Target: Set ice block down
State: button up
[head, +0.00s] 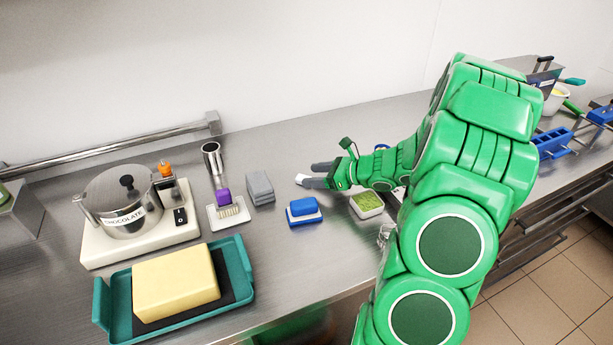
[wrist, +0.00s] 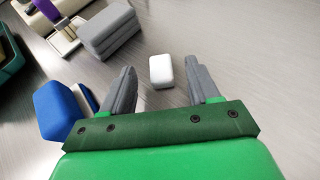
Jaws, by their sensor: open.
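The ice block is a small white block (wrist: 161,71) with rounded edges. In the wrist view it lies on the steel counter, ahead of and between my two grey fingers, touching neither. In the head view the white block (head: 301,178) shows just at the tips of my fingers. My gripper (wrist: 162,80) is open, with clear space between its fingers. In the head view my gripper (head: 312,175) is low over the counter, and my green arm hides part of the counter behind it.
Grey blocks (head: 260,187) and a blue block (head: 303,211) stand left of my gripper. A chocolate pot (head: 121,206) and a teal tray (head: 243,268) are farther left.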

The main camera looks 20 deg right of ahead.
jog(key=v, duration=0.8)
jog(key=s+a+r+n+g, duration=0.1)
jog(key=a+n, duration=0.1)
jog(key=a, duration=0.2)
jog(key=s+a+r+n+g, duration=0.2)
jog(key=a, duration=0.2)
jog(key=s+a+r+n+g+y, duration=0.1)
jog(key=a+r+n, duration=0.1)
jog(key=a, duration=0.3)
jog(key=shift+s+n+g, duration=0.2)
jog(key=shift+n+g, duration=0.2)
jog(key=shift+n, duration=0.1)
jog(key=s+a+r+n+g+h, duration=0.2)
jog(key=s+a+r+n+g, duration=0.15)
jog(key=s+a+n, duration=0.45)
jog(key=s+r+n+g+h, duration=0.1)
jog(key=s+n+h, duration=0.3)
jog(key=s, duration=0.6)
jog(key=s+a+r+n+g+h, duration=0.1)
jog(key=s+r+n+g+h, duration=0.1)
jog(key=s+n+h, duration=0.2)
jog(key=s+n, duration=0.3)
jog(key=s, duration=0.3)
jog(key=shift+r, duration=0.3)
jog(key=shift+s+d+r+n+h, duration=0.2)
jog(key=shift+s+d+n+h, duration=0.15)
jog(key=shift+n, duration=0.15)
